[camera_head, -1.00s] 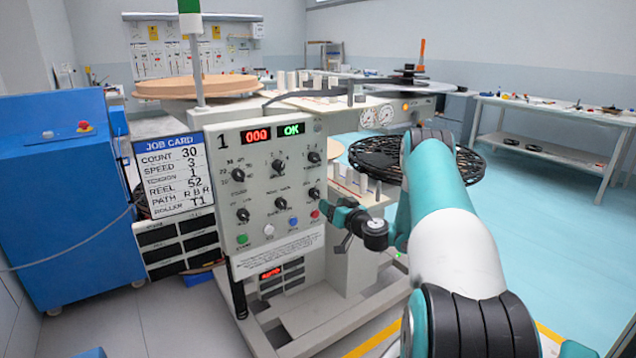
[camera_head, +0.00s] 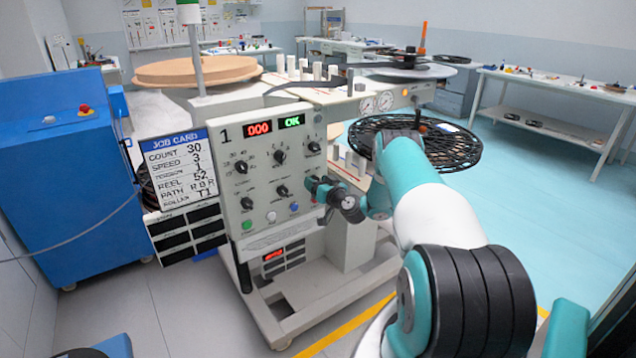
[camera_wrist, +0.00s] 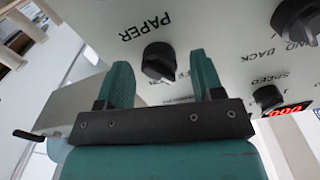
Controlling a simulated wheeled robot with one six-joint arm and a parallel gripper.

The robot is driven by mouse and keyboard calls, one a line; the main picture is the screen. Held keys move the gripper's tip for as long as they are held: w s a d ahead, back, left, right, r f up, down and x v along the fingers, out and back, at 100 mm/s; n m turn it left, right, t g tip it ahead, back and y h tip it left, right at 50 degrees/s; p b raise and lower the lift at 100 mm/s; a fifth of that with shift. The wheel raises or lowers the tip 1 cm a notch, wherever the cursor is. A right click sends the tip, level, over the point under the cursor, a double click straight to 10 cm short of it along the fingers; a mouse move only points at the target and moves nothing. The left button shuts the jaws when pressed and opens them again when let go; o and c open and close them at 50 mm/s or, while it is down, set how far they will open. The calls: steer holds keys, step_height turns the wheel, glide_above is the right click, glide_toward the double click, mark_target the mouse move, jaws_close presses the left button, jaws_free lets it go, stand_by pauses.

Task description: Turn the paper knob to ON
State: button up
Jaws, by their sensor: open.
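The paper knob (camera_wrist: 160,62) is a black round knob with a raised grip bar, under the label PAPER on the pale panel in the wrist view. My gripper (camera_wrist: 161,64) is open, with one teal finger on each side of the knob in this view. I cannot tell whether the fingers touch it. Lettering beside the knob is partly hidden by the gripper, so its setting is not readable. In the head view my gripper (camera_head: 318,186) is at the lower right of the control panel (camera_head: 232,212) and covers the knob there.
Other black knobs sit close by on the panel, one at the wrist view's top right (camera_wrist: 298,20) and one lower right (camera_wrist: 268,97). The display (camera_head: 258,128) reads 000 and its neighbour (camera_head: 291,121) reads OK. A job card (camera_head: 178,170) hangs left. A black reel (camera_head: 440,143) lies behind my arm.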

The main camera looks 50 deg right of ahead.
steer(key=c, duration=0.9)
steer(key=shift+c, duration=0.2)
steer(key=shift+f+m+b, duration=0.1)
steer(key=shift+m+b, duration=0.2)
steer(key=m+b, duration=0.6)
steer(key=m, duration=0.5)
steer(key=shift+d+b, duration=0.1)
steer(key=shift+b, duration=0.2)
steer(key=shift+m, duration=0.3)
